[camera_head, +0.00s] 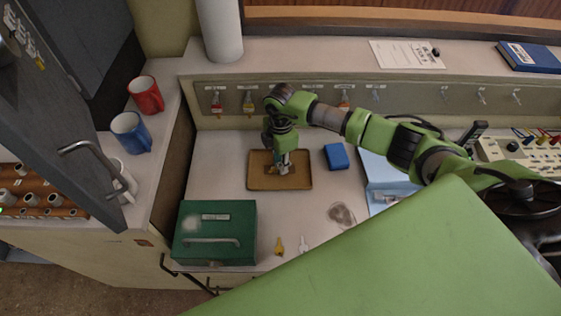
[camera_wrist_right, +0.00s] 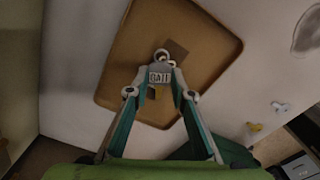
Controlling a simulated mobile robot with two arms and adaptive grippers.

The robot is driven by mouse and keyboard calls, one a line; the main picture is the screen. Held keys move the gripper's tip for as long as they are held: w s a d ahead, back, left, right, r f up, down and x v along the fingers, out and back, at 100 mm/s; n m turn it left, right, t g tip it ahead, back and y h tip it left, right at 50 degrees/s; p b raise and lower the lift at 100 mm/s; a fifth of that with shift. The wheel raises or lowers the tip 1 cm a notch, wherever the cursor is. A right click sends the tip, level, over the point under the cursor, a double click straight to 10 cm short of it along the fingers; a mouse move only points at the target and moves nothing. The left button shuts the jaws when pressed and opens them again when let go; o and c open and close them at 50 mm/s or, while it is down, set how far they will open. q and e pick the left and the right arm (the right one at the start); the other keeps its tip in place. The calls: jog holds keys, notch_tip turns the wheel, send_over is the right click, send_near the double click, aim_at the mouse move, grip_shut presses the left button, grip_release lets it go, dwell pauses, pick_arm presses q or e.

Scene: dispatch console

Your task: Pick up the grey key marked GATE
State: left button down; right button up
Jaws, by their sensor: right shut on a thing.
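In the head view my right gripper (camera_head: 285,167) points down over the same tray (camera_head: 260,183). The key is too small there to make out clearly, and I cannot tell whether it touches the tray. My left gripper is not in view.
A green cash box (camera_head: 215,218) stands front left of the tray, a blue block (camera_head: 336,156) just right of it. A yellow key (camera_head: 279,246) and a pale key (camera_head: 303,244) lie in front. Keys hang on the back panel (camera_head: 300,92). Mugs (camera_head: 131,133) stand left.

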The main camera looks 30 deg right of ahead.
jog(key=shift+r+p, duration=1.7)
jog(key=shift+r, duration=0.55)
